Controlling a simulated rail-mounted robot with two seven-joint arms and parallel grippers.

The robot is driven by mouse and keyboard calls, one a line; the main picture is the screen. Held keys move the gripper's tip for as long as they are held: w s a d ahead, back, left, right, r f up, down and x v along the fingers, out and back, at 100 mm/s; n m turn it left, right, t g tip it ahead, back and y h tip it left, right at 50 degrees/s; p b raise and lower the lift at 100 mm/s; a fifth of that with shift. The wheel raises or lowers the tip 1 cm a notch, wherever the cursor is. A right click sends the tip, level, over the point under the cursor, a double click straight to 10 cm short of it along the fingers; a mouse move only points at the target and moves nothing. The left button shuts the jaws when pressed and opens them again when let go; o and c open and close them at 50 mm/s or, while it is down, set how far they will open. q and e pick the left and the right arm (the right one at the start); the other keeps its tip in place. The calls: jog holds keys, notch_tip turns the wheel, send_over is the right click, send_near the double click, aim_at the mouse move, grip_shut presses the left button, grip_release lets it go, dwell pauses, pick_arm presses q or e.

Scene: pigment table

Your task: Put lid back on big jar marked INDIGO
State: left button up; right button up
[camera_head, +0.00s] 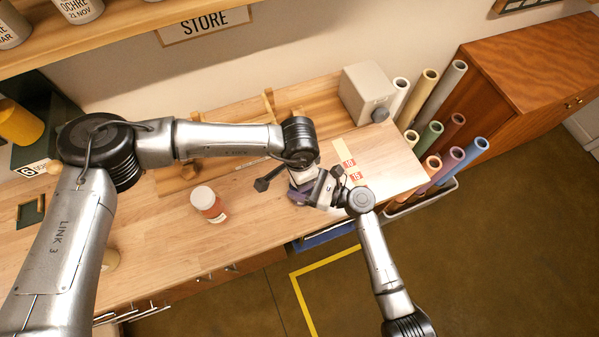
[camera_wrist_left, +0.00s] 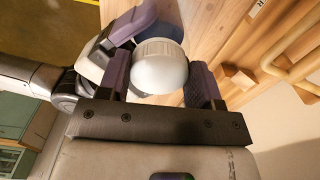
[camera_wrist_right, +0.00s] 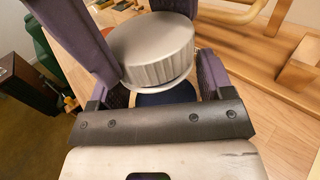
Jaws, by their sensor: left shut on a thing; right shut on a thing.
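A white ribbed lid (camera_wrist_left: 160,66) sits between the purple fingers of my left gripper (camera_wrist_left: 161,82), which is shut on it. The lid (camera_wrist_right: 153,48) also shows in the right wrist view, over a dark blue jar (camera_wrist_right: 168,95). My right gripper (camera_wrist_right: 163,88) is shut on this jar below the lid. The two grippers meet near the table's front right in the head view, with the left (camera_head: 303,190) beside the right (camera_head: 325,188). The arms hide most of the jar and its label there. I cannot tell whether the lid is fully seated.
An orange-red jar with a white lid (camera_head: 209,205) stands on the table to the left. A grey box (camera_head: 366,92) stands at the back right. Coloured rolls (camera_head: 437,125) stand beyond the right edge. A wooden rack (camera_head: 225,113) lies behind. The shelf (camera_head: 130,35) hangs above.

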pick_arm(q)
jog(key=o, duration=0.9)
jog(key=shift+r, duration=2.25)
jog(key=shift+c, duration=0.5)
